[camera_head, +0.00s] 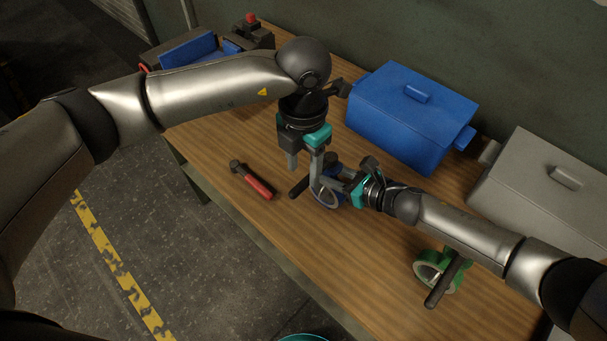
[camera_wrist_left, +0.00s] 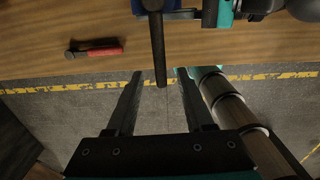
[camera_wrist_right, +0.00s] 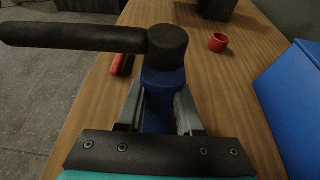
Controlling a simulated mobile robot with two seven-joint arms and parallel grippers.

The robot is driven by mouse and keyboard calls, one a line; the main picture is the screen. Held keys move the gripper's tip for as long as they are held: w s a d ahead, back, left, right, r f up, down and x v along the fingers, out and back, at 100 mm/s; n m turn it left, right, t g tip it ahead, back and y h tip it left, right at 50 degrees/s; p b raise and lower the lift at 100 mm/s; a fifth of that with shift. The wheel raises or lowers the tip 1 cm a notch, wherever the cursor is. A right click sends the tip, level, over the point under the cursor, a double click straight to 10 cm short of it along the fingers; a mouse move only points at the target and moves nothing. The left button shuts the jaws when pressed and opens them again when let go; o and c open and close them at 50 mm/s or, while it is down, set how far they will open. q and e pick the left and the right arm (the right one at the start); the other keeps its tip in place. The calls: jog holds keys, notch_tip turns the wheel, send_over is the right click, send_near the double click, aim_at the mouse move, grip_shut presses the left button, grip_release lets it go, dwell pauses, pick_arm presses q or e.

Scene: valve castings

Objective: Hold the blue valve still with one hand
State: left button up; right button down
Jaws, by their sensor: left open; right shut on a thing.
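The blue valve (camera_head: 329,198) is on the wooden table near its front edge, partly hidden by my grippers in the head view. In the right wrist view its blue body (camera_wrist_right: 163,95) stands between my right fingers, with a long black handle (camera_wrist_right: 80,37) pointing left. My right gripper (camera_wrist_right: 160,112) is shut on the blue body. My left gripper (camera_head: 303,165) is open, close by the valve and pointing down in the head view. In the left wrist view, the valve's black handle (camera_wrist_left: 158,45) reaches toward the gap between the open left fingers (camera_wrist_left: 158,88).
A blue lidded box (camera_head: 405,120) and a grey lidded box (camera_head: 545,190) stand along the wall. A green valve (camera_head: 436,268) is at the front right. A small red cup-like piece (camera_wrist_right: 218,43) shows in the right wrist view.

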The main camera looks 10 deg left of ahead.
aim_at(303, 182)
pick_arm(q)
jog(key=shift+f, duration=1.75)
grip_shut()
